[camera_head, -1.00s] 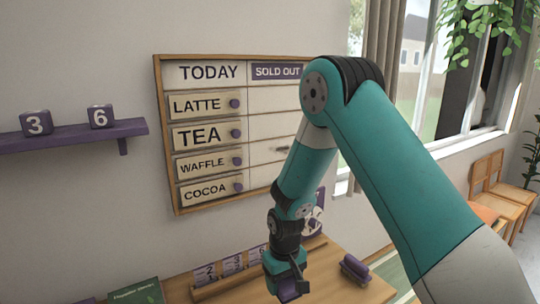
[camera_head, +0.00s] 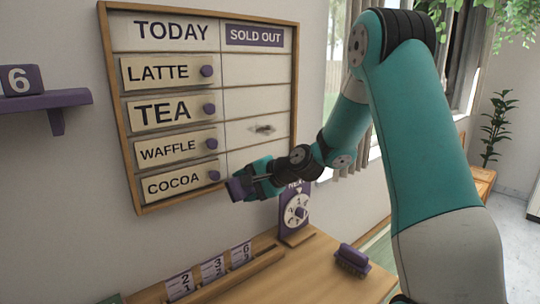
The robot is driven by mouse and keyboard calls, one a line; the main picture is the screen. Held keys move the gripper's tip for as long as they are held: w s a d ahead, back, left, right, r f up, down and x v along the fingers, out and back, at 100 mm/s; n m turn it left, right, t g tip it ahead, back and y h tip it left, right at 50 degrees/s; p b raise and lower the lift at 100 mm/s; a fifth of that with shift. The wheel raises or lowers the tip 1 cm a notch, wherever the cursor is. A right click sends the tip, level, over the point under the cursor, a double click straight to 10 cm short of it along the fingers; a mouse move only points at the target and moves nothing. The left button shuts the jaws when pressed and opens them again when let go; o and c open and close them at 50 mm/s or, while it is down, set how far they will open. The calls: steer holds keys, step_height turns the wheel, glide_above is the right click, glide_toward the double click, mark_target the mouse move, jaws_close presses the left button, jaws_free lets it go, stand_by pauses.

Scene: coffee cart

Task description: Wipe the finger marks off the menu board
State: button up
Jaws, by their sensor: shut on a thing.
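The menu board (camera_head: 262,72) hangs on the wall, wood-framed, with a TODAY column and a SOLD OUT column. Grey finger marks (camera_head: 263,129) show in the SOLD OUT column, a little above the WAFFLE row's height. LATTE, TEA, WAFFLE and COCOA plates with purple knobs fill the left column. I cannot tell whether the block touches the board. The gripper hides part of the lower frame.
Below are a wooden counter (camera_head: 316,280), a rack (camera_head: 238,274) with number cards, a purple dial stand (camera_head: 295,212) and a purple brush (camera_head: 351,260). A window is at right.

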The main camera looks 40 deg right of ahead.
mark_target(247, 132)
steer(key=s+d+r+m+t+h+b, duration=0.2)
steer(key=d+r+m+t+h+b, duration=0.35)
steer(key=r, duration=0.45)
steer(key=shift+t, duration=0.85)
steer(key=shift+w+d+r+p, duration=0.15)
steer(key=shift+w+p, duration=0.8)
steer(key=shift+w, duration=0.05)
steer(key=shift+w+d+r+p, duration=0.1)
steer(key=shift+w+r+p, duration=0.05)
steer(key=shift+w+p, duration=0.85)
steer(key=shift+w+d+r+p, duration=0.15)
steer(key=shift+w+p, duration=0.75)
steer(key=shift+w, duration=0.1)
steer(key=shift+w+p, duration=0.65)
steer(key=shift+w, duration=0.35)
steer(key=shift+d, duration=0.1)
